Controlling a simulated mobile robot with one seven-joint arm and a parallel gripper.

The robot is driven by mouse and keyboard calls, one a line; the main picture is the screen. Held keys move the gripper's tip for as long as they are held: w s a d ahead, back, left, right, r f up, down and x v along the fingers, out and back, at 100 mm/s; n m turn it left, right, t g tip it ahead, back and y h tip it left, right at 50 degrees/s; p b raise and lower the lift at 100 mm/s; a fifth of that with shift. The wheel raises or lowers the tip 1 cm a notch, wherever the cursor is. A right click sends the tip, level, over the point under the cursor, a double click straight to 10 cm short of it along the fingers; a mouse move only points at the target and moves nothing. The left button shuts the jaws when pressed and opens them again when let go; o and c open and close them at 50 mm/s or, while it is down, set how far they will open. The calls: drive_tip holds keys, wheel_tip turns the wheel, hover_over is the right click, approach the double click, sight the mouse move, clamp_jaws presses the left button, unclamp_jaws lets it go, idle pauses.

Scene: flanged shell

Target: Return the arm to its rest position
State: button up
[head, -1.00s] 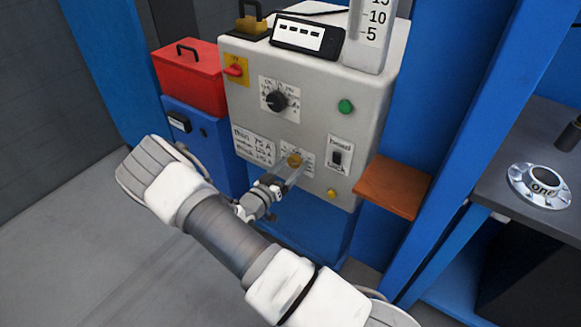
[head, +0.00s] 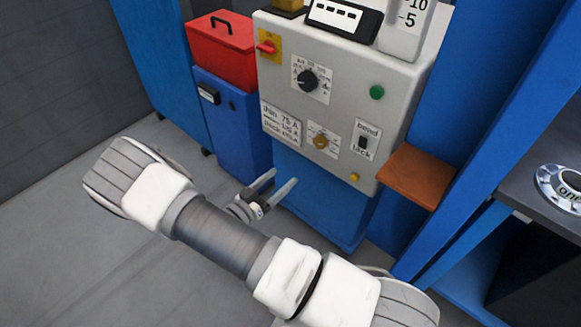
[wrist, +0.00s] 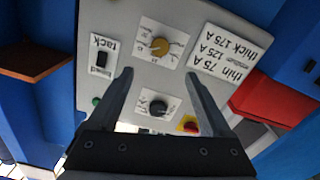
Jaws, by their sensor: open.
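My gripper (head: 275,188) is in front of the lower part of the grey control box (head: 350,95), with its two fingers apart and nothing between them. In the wrist view the open fingers (wrist: 165,95) frame the box's panel, which appears upside down. The panel carries a brass knob (head: 321,141), which also shows in the wrist view (wrist: 160,46), and a black dial (head: 308,80). The fingertips are apart from the panel. My arm crosses the lower left of the head view.
A red toolbox (head: 221,50) sits on a blue cabinet (head: 230,120) at the left. A brown shelf (head: 416,177) juts out at the box's lower right. A dark table (head: 540,205) with a silver flanged ring (head: 563,187) stands at the right. Floor at the lower left is open.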

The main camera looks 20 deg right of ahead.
drive_tip(key=shift+s+a, duration=0.3)
drive_tip(key=shift+a, duration=0.15)
drive_tip(key=s+d+r+m+g+y, duration=0.1)
drive_tip(key=s+d+r+g, duration=0.2)
drive_tip(key=r+g, duration=0.25)
drive_tip(key=s+d+r+g+y, duration=0.1)
drive_tip(key=s+d+r+g, duration=0.1)
drive_tip(key=r+g, duration=0.3)
drive_tip(key=s+a+r+n+t+y, duration=0.1)
drive_tip(key=s+r+n+t+y, duration=0.25)
drive_tip(key=s+r+y, duration=0.4)
drive_tip(key=s+r+n+t+y, duration=0.2)
drive_tip(key=s+r+n+y, duration=0.45)
drive_tip(key=r, duration=0.65)
wheel_tip(320, 180, up, 17)
drive_tip(key=s+h+p, duration=0.1)
drive_tip(key=p, duration=1.5)
drive_tip(key=shift+s+a+m+t+p, duration=0.2)
drive_tip(key=shift+a+m+t+p, duration=0.1)
drive_tip(key=shift+m, duration=0.1)
drive_tip(key=shift+d, duration=0.1)
